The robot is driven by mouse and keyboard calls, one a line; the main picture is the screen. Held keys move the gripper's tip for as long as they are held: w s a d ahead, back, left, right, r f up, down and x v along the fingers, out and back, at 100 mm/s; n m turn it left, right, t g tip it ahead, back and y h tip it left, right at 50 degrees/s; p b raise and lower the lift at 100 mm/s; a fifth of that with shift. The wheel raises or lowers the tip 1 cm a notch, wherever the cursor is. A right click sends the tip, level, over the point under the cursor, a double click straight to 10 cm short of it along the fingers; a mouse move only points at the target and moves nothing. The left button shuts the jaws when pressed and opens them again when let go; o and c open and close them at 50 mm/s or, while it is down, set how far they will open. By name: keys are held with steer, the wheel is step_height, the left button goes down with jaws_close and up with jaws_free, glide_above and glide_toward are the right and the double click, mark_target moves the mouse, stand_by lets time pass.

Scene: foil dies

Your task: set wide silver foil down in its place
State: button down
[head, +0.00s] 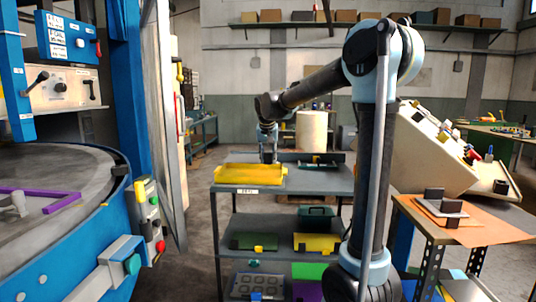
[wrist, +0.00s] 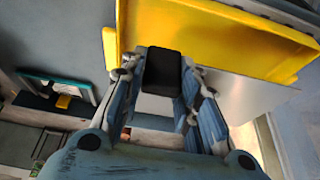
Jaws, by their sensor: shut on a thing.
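My gripper (wrist: 162,92) is shut on a black block (wrist: 162,70), with a finger on each side of it. A pale silver-grey sheet (wrist: 235,92) shows around and below the block in the wrist view. I take it for the wide silver foil, but cannot tell whether the block is fixed to it or whether it touches anything beneath. A yellow tray-like piece (wrist: 215,35) lies just beyond the block.
The cart's lower shelf (head: 280,229) holds green (head: 255,240) and yellow (head: 318,242) pieces. A cream roll (head: 311,131) stands behind. A blue round machine (head: 105,220) fills the left.

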steer(key=shift+f, duration=3.4)
steer(key=shift+f, duration=0.5)
steer(key=c, duration=1.1)
jaws_free()
